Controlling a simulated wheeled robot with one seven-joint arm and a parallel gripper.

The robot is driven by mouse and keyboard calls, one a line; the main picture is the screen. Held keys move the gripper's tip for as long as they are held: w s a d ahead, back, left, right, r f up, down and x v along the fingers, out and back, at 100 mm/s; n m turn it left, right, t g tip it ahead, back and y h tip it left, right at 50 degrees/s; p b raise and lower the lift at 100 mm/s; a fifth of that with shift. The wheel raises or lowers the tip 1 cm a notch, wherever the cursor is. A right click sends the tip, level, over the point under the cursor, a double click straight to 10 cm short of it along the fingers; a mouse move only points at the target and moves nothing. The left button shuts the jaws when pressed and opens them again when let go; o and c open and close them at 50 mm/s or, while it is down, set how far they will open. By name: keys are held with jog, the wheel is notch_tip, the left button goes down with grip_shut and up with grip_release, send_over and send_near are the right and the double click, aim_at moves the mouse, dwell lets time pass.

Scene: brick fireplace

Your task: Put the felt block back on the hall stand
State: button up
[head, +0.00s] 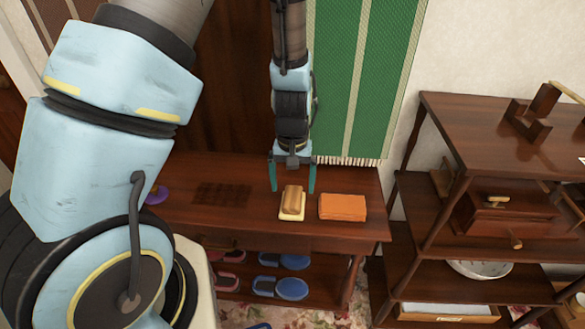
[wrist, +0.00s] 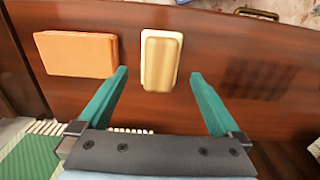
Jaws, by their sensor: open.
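The felt block seems to be the small block with a tan wooden top and a cream base (head: 292,203); it also shows in the wrist view (wrist: 161,60). It lies flat on the dark wooden hall stand (head: 240,232), which has a shelf of shoes below. My gripper (head: 292,184) is open and empty, pointing down just above and behind the block. In the wrist view its two teal fingers (wrist: 160,74) are spread wider than the block, which lies just beyond the tips, roughly centred between them. No contact is visible.
An orange block (head: 342,207) lies right of the felt block. A dark checkered patch (head: 221,195) and a purple item (head: 157,195) are on the left of the top. A green fringed cloth (head: 365,80) hangs behind. A wooden shelf unit (head: 470,125) stands at right.

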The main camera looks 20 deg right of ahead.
aim_at(293, 197)
notch_tip(293, 197, up, 6)
jog(key=a+r+n, duration=0.1)
jog(key=a+r, duration=0.2)
jog(key=a, duration=0.5)
jog(key=w+a+r+n+t, duration=0.1)
jog(key=a+r, duration=0.2)
jog(key=a, duration=0.5)
jog(key=a+r+n, duration=0.1)
jog(key=a+r, duration=0.3)
jog(key=a, duration=0.5)
jog(key=shift+w+n+t+b, duration=0.25)
jog(key=shift+n+t+b, duration=0.05)
jog(key=shift+n, duration=0.1)
jog(key=shift+a, duration=0.1)
jog(key=shift+c, duration=0.2)
